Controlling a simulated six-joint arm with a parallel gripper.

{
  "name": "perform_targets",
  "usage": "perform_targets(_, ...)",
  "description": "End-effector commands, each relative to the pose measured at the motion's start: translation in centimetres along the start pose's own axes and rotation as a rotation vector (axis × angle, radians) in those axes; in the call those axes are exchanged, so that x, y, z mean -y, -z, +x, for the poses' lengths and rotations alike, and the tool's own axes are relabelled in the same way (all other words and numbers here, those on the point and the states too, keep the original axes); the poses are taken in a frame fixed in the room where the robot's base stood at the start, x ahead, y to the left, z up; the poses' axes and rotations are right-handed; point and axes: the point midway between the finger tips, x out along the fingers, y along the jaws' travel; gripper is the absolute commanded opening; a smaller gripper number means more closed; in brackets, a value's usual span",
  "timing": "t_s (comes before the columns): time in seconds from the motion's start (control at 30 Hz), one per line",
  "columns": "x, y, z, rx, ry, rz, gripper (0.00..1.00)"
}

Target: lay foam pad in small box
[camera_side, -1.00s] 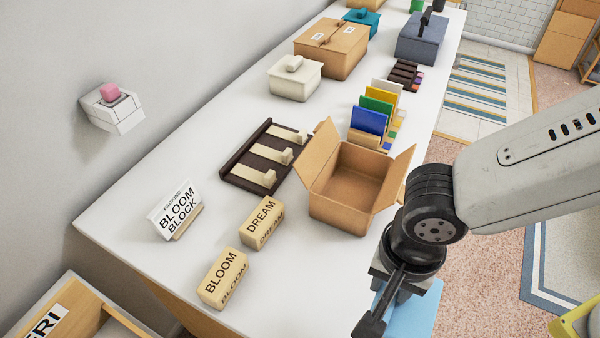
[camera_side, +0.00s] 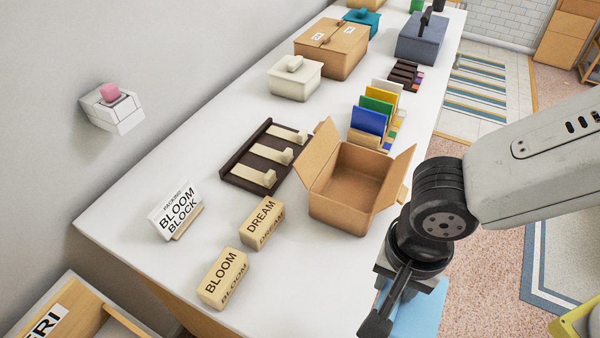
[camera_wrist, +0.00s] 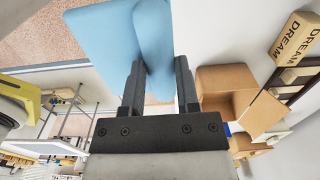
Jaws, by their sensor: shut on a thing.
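The foam pad (camera_side: 416,314) is a light blue sheet, partly hidden behind my gripper in the side view. My gripper (camera_side: 392,300) is shut on the pad beyond the table's right edge. In the wrist view the pad (camera_wrist: 105,45) hangs between the two fingers of my gripper (camera_wrist: 157,80) and looks bent or folded there. The small box (camera_side: 345,205) is an open brown carton with its flaps spread. It stands on the table up and to the left of my gripper, apart from it. It also shows in the wrist view (camera_wrist: 225,80) to the right of the fingers.
Two tan blocks reading DREAM (camera_side: 261,222) and BLOOM (camera_side: 222,278) lie left of the box. A dark rack (camera_side: 240,165) and a row of coloured upright sheets (camera_side: 369,120) stand close to the box. A sign (camera_side: 175,212) stands at the left.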

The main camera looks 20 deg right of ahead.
Motion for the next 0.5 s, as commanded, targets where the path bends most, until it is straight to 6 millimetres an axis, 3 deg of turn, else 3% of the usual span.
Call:
perform_targets(0.4,0.1,0.0,-4.6,0.001,0.003,0.000,0.00)
perform_targets(0.5,0.5,0.3,-5.0,0.000,-0.001,0.002,0.00)
